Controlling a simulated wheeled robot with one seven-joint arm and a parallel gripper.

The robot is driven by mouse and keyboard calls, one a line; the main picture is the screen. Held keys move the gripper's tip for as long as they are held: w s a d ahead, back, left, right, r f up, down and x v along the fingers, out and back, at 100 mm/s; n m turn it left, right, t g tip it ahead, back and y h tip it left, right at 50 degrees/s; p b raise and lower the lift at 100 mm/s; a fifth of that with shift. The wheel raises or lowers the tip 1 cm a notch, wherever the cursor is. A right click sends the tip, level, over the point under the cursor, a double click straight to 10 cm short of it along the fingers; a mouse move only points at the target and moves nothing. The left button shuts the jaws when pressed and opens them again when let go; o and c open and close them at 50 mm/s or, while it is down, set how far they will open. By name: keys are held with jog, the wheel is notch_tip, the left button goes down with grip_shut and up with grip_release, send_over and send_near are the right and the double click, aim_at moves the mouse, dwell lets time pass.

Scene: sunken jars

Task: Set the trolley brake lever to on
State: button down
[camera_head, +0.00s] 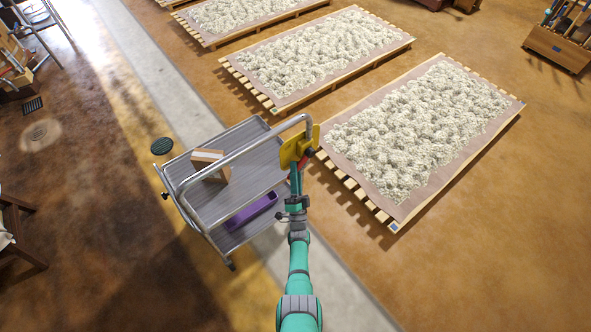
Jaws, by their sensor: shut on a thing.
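The trolley (250,155) is a grey metal cart with a ribbed deck and a tubular handle. A yellow plate (290,149) sits at the right end of its handle. The red brake lever (306,157) shows beside this plate, with a dark knob close by. My gripper (299,164) is at the plate's lower edge, shut on the red lever. The fingers and much of the lever are small and partly hidden, so the lever's setting and any on or off marks cannot be read.
On the trolley are a cardboard box (211,164) and a purple bin (250,211). Pallets bearing pale, fluffy heaps (415,125) stand close on the right. Open floor lies at lower right.

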dwell(0.3)
jog(key=c, duration=1.6)
grip_release()
jog(key=shift+c, duration=0.2)
jog(key=v, duration=1)
jog(key=shift+s+f, duration=0.25)
jog(key=shift+s, duration=0.1)
